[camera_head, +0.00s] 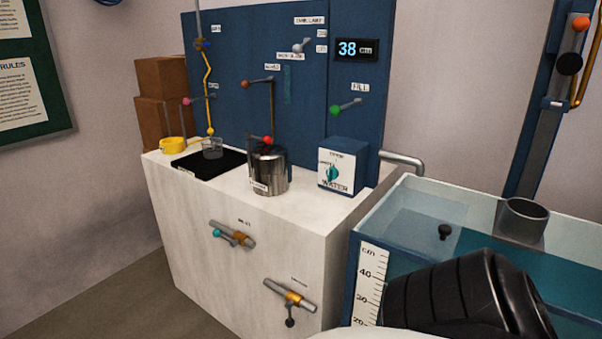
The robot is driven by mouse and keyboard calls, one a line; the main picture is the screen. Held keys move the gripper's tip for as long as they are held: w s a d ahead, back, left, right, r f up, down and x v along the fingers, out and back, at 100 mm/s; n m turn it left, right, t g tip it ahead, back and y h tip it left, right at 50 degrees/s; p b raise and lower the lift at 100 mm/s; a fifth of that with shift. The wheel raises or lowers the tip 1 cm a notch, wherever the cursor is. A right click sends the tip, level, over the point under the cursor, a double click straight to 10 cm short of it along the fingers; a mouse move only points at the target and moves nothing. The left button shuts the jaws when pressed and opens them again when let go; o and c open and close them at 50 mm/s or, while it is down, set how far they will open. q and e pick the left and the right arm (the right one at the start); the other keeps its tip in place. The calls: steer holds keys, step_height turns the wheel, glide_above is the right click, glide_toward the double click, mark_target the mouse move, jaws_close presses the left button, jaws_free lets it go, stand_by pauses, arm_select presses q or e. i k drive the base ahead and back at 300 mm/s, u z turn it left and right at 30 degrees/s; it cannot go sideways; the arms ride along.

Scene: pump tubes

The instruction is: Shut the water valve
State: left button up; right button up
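The water valve is a teal knob (332,174) on the white face of a blue box (350,154) labelled WATER. The box stands at the right end of the white bench top. The knob seems turned roughly upright; the small labels around it are too small to read surely, so I cannot tell its setting. Nothing touches the knob. A black ribbed part, probably of my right arm, fills the lower right, well apart from the valve. No gripper fingers show.
A glass tank (455,205) with teal water and a cm scale (370,285) stands right of the bench (200,240). A display (356,49) reads 38 cm. A metal pot (268,172), green-knobbed lever (346,107) and bent pipe (403,160) are near the box.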

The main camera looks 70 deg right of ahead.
mark_target(332, 172)
steer(key=i, duration=1.6)
steer(key=z, duration=1.85)
